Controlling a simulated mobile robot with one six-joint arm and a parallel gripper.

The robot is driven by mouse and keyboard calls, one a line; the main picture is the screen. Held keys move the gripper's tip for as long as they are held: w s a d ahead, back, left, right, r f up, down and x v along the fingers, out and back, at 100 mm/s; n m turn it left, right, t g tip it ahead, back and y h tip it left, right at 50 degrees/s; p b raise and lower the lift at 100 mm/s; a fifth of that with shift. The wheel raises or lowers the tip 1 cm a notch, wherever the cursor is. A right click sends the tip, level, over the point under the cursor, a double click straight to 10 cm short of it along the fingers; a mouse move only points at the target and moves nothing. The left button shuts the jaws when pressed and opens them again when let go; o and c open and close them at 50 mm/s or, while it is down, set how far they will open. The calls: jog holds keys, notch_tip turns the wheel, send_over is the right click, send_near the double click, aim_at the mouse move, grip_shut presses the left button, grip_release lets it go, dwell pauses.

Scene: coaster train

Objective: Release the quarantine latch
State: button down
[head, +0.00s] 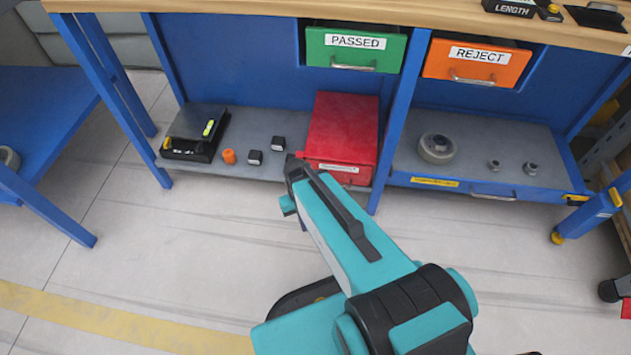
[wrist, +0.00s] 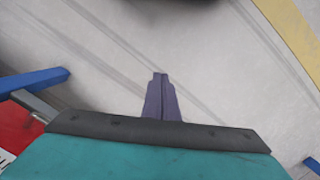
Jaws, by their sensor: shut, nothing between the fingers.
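A red box (head: 342,128) with a white label (head: 338,168) on its front stands on the grey lower shelf in the head view. I take it for the quarantine box; its label is too small to read. I cannot make out a latch on it. Part of a red surface with a white patch (wrist: 15,130) shows at the left edge of the wrist view. My gripper (wrist: 160,76) is shut and empty over the pale floor in the wrist view. In the head view the far end of my arm covers the box's lower left corner, and the fingers are hidden.
Above are a green PASSED drawer (head: 354,50) and an orange REJECT drawer (head: 476,62). A black device (head: 194,135), an orange piece (head: 229,156) and small dark blocks lie left of the box. A blue leg (head: 400,110) stands right of it. The floor in front is clear.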

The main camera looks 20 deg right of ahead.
jog(key=s+r+g+p, duration=0.1)
jog(key=s+r+p, duration=0.4)
jog(key=r+p, duration=0.5)
jog(key=s+r+g+p, duration=0.1)
jog(key=s+r+p, duration=0.5)
jog(key=r+p, duration=0.4)
jog(key=s+r+g+p, duration=0.1)
jog(key=s+r+p, duration=0.5)
jog(key=p, duration=1.3)
notch_tip(320, 180, up, 4)
jog(key=shift+s+r+g, duration=0.1)
jog(key=shift+s+g, duration=0.15)
jog(key=shift+g, duration=0.05)
